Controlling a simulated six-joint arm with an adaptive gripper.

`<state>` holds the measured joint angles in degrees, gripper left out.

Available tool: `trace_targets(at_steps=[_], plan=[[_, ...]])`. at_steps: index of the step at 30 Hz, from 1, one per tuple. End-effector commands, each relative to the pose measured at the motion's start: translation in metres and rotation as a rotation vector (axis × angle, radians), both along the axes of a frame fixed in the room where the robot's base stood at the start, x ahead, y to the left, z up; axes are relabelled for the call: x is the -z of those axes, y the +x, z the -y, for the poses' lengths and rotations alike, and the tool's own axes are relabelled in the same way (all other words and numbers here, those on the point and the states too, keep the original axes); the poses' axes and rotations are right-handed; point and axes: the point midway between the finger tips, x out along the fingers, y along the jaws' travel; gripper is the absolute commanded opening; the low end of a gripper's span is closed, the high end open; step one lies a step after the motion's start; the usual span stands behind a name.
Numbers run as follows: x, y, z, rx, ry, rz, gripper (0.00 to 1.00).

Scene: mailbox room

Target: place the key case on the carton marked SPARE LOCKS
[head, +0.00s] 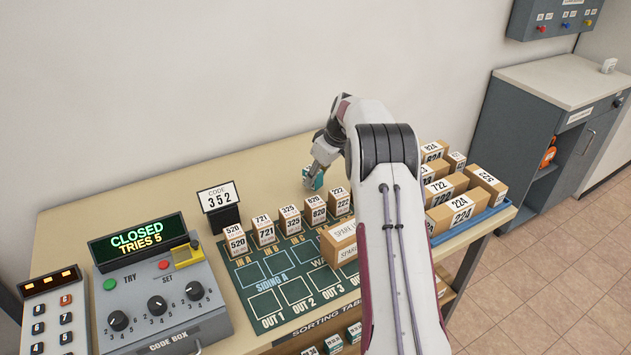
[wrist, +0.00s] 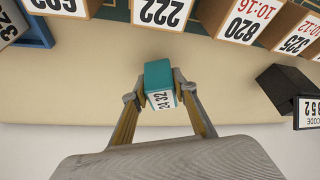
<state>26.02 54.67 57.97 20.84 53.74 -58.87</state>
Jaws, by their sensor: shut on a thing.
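A small teal case with a white label, which I take to be the key case (wrist: 158,76), is between my gripper's fingers (wrist: 162,92) in the wrist view. My gripper is shut on it. In the head view, the teal case (head: 317,180) shows at my gripper (head: 313,179), near the table's back edge, behind the row of numbered boxes. I cannot tell whether it touches the table. The carton marked SPARE LOCKS (head: 341,241) sits on the dark green mat, nearer the front. My arm hides its right part and some of its lettering.
Several numbered boxes (head: 264,231) stand in a row between the case and the carton. A code sign (head: 218,200) and a code box (head: 159,290) reading CLOSED are at left. A blue tray (head: 474,222) of cartons is at right. Bare table surrounds the gripper.

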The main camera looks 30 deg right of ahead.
Motion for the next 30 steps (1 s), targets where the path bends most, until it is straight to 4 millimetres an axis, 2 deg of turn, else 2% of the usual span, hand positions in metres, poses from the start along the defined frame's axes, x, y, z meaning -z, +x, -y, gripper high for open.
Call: trace_targets(at_steps=[4,11,24,30], plan=[[-0.016,0.000,0.000,-0.001,-0.003,0.003,0.00],[-0.015,0.000,-0.032,-0.004,0.001,-0.002,0.00],[-0.014,-0.001,-0.123,-0.005,0.000,-0.002,0.00],[-0.014,0.000,-0.156,-0.004,0.000,-0.001,0.00]])
